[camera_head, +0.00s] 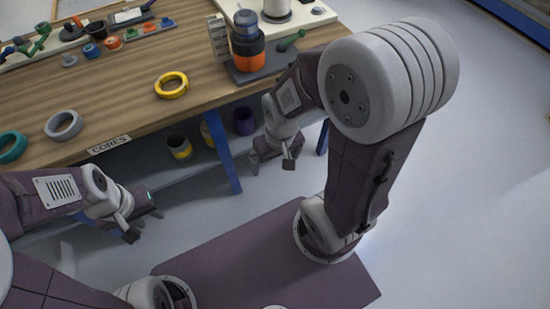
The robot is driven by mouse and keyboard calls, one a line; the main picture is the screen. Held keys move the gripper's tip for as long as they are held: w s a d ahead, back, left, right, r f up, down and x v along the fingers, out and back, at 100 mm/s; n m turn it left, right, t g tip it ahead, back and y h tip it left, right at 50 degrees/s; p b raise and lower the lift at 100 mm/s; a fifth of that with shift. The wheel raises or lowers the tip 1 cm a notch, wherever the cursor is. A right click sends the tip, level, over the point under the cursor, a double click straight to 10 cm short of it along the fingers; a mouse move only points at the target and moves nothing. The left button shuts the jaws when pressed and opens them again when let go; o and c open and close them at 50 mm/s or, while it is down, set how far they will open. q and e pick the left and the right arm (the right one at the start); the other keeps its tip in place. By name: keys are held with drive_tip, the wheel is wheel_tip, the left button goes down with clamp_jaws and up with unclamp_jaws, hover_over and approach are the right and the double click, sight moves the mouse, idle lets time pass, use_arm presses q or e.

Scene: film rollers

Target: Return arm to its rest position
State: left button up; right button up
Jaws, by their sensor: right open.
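My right gripper (272,165) is open and empty, low in front of the wooden table (130,85), below its front edge. Its arm comes down from the large pale shoulder at the right. My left gripper (144,225) is at the lower left, also below and in front of the table edge. Its two fingers look apart with nothing between them. Neither gripper touches any object on the table.
A yellow ring (171,85), a grey ring (63,125) and a teal ring (10,147) lie on the table. An orange and dark roller device (248,50) stands near its right end. A blue table leg (222,150) stands between my grippers. Open floor (460,200) lies right.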

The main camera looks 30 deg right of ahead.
wheel_tip(320, 180, up, 16)
drive_tip(key=p, duration=1.6)
drive_tip(key=shift+r, duration=0.15)
